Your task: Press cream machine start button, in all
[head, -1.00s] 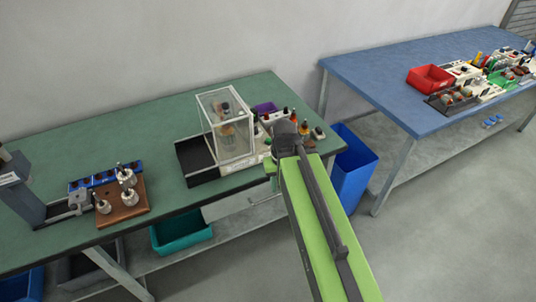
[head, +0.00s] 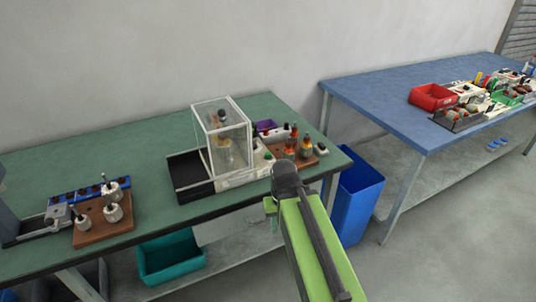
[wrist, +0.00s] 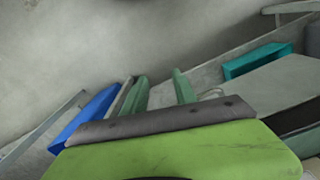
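The cream machine (head: 243,176) stands on the green table, with a clear framed enclosure (head: 229,138) over its left part. A small green button (head: 268,155) shows at its right end. My gripper (wrist: 158,80) shows two green fingers standing apart in the wrist view, with nothing between them. In the head view my arm ends just in front of the table's edge, to the right of and nearer than the machine. One green finger (head: 270,206) shows there; the rest of the gripper is hidden behind my arm. The machine is not visible in the wrist view.
A brown board with coil parts (head: 305,158) sits right of the machine, a black tray (head: 189,172) left of it. A blue bin (head: 357,195) stands beside the table. A teal bin (head: 170,258) is below. A blue table (head: 385,92) is at the right.

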